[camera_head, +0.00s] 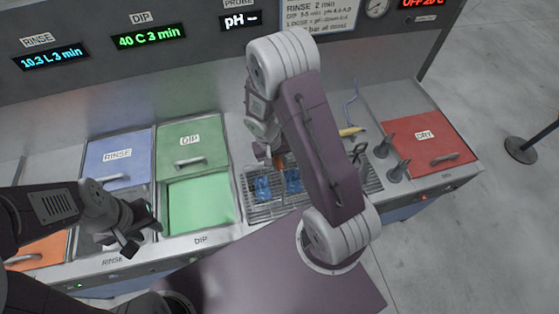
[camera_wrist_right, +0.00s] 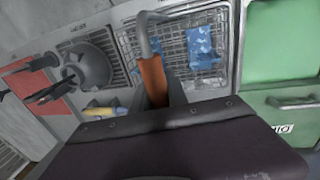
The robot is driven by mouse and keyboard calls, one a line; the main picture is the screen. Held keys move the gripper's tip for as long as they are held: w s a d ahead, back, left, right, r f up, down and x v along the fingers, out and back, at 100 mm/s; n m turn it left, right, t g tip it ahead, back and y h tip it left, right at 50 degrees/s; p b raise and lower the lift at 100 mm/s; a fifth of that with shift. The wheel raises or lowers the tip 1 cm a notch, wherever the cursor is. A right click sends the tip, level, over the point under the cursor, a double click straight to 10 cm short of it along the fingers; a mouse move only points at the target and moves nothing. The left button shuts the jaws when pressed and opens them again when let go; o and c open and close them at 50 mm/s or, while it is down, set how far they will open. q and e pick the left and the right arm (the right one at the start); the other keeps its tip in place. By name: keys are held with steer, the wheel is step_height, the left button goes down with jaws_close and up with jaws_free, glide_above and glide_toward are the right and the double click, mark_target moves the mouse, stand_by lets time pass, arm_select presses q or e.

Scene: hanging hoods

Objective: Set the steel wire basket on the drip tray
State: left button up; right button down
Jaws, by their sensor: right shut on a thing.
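The steel wire basket (camera_wrist_right: 174,54) holds blue pieces (camera_wrist_right: 200,45) and has an orange-brown handle grip (camera_wrist_right: 153,82) on a grey bent rod. My right gripper (camera_wrist_right: 157,95) is shut on that grip. In the head view the right gripper (camera_head: 273,157) is mostly hidden by my own arm, and the blue pieces (camera_head: 263,189) show below it. The basket is over the drip tray (camera_head: 246,214), within its outline; I cannot tell whether it touches the tray. My left gripper (camera_head: 139,229) appears open and empty, in front of the rinse tank at the left.
The green dip tank (camera_head: 200,205) is open left of the tray, its lid (camera_head: 193,145) behind. A blue rinse lid (camera_head: 119,158) is further left. Right of the tray stand dark upright fittings (camera_head: 390,155), a yellow-handled tool (camera_head: 351,131) and the red dry lid (camera_head: 428,138).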

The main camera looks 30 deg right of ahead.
step_height(320, 180, down, 3)
steer(key=shift+w+r, duration=0.1)
steer(key=c, duration=1.3)
jaws_free()
